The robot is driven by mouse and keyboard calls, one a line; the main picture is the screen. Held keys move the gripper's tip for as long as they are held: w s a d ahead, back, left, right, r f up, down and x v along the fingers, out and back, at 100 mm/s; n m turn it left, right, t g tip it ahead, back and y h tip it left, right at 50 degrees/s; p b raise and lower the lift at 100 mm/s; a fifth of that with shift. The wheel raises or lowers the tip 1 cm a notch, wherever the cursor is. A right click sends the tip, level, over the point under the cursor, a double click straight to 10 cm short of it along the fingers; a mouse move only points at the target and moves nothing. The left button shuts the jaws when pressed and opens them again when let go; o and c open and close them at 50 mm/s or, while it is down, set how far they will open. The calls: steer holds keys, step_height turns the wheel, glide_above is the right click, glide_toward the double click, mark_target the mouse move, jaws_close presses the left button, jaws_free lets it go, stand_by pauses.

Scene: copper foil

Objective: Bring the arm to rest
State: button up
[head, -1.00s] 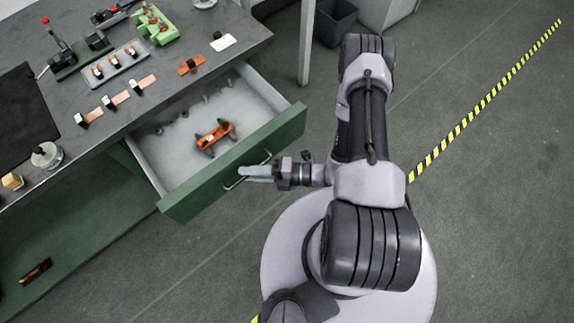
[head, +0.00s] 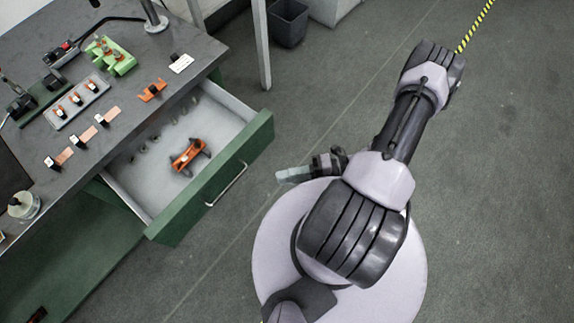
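My gripper (head: 294,174) shows in the head view, to the right of the open drawer and apart from its handle (head: 227,184). I see its pale fingers from the side, so I cannot tell whether they are open or shut. Nothing shows in it. My arm is folded above my round base, with its elbow reaching up and to the right over the floor.
The green drawer (head: 215,190) stands pulled out of the workbench (head: 150,85), with an orange and black piece (head: 188,156) inside. A dark bin (head: 289,22) stands at the top. The floor to the right is clear, with a yellow and black stripe (head: 476,27).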

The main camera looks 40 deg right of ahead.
steer(key=w+a+r+n+g+h, duration=0.1)
steer(key=w+r+n+g+h, duration=0.25)
steer(key=r+n, duration=0.7)
steer(key=w+r+n+g+h, duration=0.25)
steer(key=r+n+g, duration=0.25)
steer(key=r+n, duration=0.55)
steer(key=s+a+r+n+t+h, duration=0.2)
steer(key=a+r+n+t+h, duration=0.1)
steer(key=r+n, duration=0.5)
steer(key=s+a+r+n+t+h+b, duration=0.1)
steer(key=s+a+r+n+t+h, duration=0.2)
steer(key=a+r+n, duration=0.2)
step_height(320, 180, up, 3)
steer(key=n, duration=0.5)
steer(key=shift+s+a+t, duration=0.15)
steer(key=shift+s+t, duration=0.2)
